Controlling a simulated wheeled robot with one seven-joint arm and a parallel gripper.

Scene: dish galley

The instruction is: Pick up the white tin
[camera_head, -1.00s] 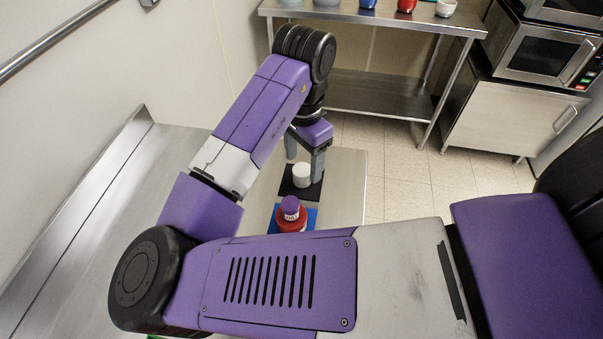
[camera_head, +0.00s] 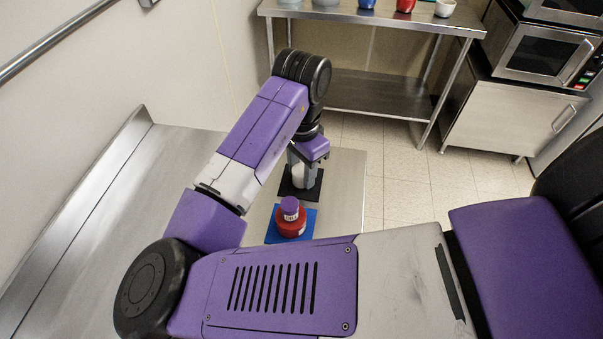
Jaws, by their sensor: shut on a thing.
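The white tin (camera_head: 297,177) is at the black mat (camera_head: 291,192) on the steel counter. My gripper (camera_head: 303,174) reaches down from above and is shut on the tin. A grey finger covers the tin's right side, so only a narrow strip of its left side shows. I cannot tell whether the tin's base touches the mat.
Several bowls and cups stand on a steel table (camera_head: 345,13) behind. A microwave (camera_head: 545,45) is at the back right. The counter's left part is bare.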

